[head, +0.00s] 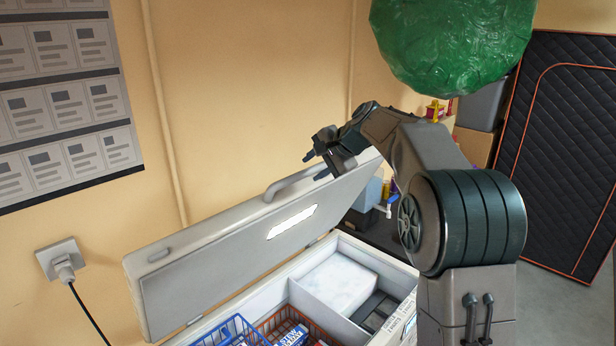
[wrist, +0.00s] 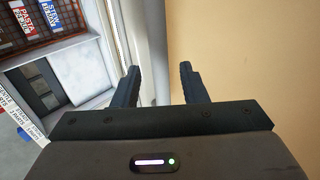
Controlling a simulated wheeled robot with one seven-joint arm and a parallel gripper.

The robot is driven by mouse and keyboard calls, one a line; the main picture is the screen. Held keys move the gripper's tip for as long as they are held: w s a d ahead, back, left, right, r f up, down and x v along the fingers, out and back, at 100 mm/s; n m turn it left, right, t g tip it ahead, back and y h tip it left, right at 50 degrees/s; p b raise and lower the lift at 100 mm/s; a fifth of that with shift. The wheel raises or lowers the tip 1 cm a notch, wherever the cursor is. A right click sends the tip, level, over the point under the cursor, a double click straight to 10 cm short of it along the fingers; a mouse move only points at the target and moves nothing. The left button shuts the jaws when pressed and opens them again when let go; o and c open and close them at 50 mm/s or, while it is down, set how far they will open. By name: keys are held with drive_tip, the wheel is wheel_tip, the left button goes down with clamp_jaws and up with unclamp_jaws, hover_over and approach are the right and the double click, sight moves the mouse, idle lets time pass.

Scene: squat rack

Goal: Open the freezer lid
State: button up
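The chest freezer (head: 375,258) stands below my arm, with its white interior and baskets exposed. Its grey lid (head: 225,262) is raised and tilted back toward the wall. A curved handle (head: 296,184) sits on the lid's upper edge. My gripper (head: 312,166) is just above and right of that handle, near the lid's upper right corner. In the wrist view, the two dark fingers (wrist: 160,88) are spread apart with nothing gripped between them. The lid shows edge-on beside the left finger (wrist: 143,45); I cannot tell whether they touch.
Blue (head: 235,332) and orange-brown (head: 290,325) wire baskets sit inside the freezer. An outlet with a plug (head: 62,262) is on the wall at left. A green bag-like object (head: 455,45) hangs above my arm. A black quilted panel (head: 565,150) stands at right.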

drive_tip(key=b+v, duration=0.1)
drive_tip(key=v, duration=0.8)
drive_tip(key=shift+b, duration=0.3)
drive_tip(key=shift+s+f, duration=0.1)
drive_tip(key=s+d+f+n+g+h+b, duration=0.1)
drive_tip(key=s+d+f+n+h, duration=0.1)
drive_tip(key=s+f, duration=0.5)
drive_tip(key=s+d+f+n+h+b, duration=0.1)
drive_tip(key=s+f, duration=0.7)
drive_tip(key=s, duration=0.9)
drive_tip(key=s+d+f+n+g+h+b, duration=0.1)
drive_tip(key=s+d+f+n+h, duration=0.2)
drive_tip(key=s, duration=1)
drive_tip(key=d+f+n, duration=0.2)
drive_tip(key=d+f, duration=0.1)
drive_tip(key=f, duration=0.2)
drive_tip(key=shift+d+n+g+h, duration=0.15)
drive_tip(key=shift+n+g+h, duration=0.15)
drive_tip(key=shift+h, duration=0.1)
